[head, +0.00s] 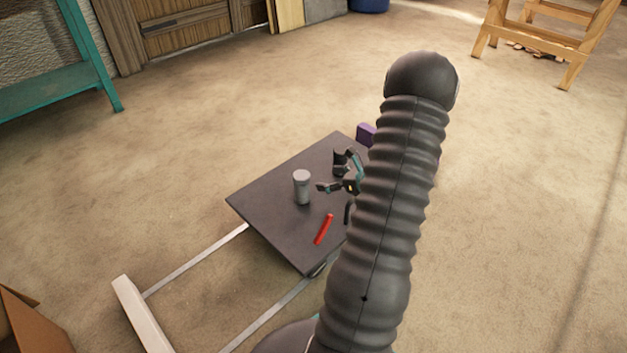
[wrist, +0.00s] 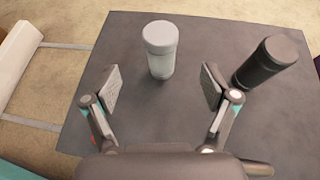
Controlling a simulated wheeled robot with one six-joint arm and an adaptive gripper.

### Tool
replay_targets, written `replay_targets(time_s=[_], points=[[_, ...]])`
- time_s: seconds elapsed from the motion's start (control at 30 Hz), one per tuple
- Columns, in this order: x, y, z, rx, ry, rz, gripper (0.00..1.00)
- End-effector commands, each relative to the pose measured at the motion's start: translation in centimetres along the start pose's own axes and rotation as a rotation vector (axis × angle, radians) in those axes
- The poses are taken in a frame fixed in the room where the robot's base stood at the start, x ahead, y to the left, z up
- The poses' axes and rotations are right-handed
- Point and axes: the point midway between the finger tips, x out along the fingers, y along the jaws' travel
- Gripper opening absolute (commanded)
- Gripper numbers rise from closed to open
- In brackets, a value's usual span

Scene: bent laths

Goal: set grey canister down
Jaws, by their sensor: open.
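The grey canister (head: 302,188) stands upright on the dark deck of a low cart (head: 262,212). In the wrist view the canister (wrist: 160,52) is just beyond my fingertips, roughly centred between them, with nothing gripping it. My gripper (wrist: 160,86) is open and empty, its two fingers spread wide low over the deck. In the head view my gripper (head: 336,175) is to the right of the canister, partly hidden behind my arm.
A black canister (wrist: 270,60) stands right beside my right finger in the wrist view. A red stick (head: 324,229) lies on the deck near the front. A purple block (head: 366,134) shows behind the cart. The cart's pale handle (head: 138,312) extends to the lower left.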

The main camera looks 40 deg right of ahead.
Motion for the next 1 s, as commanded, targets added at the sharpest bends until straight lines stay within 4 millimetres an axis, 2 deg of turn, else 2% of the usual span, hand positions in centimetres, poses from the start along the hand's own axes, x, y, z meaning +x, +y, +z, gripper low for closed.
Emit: replay_targets(time_s=[0.17, 0.27, 0.37, 0.5, 0.6, 0.8, 1.0], points=[[-0.1, 0.5, 0.7, -0.023, 0.002, 0.014, 0.85], [0.3, 2.3, 3.0, -0.105, 0.012, 0.07, 0.85], [0.8, 5.8, 6.5, -0.251, 0.031, 0.167, 0.85], [0.7, 12.1, 11.2, -0.506, 0.062, 0.326, 0.85], [0.1, 16.5, 13.8, -0.693, 0.083, 0.433, 0.85], [-2.5, 24.6, 17.4, -1.07, 0.117, 0.623, 0.85], [-6.2, 31.2, 19.2, -1.458, 0.145, 0.781, 0.85]])
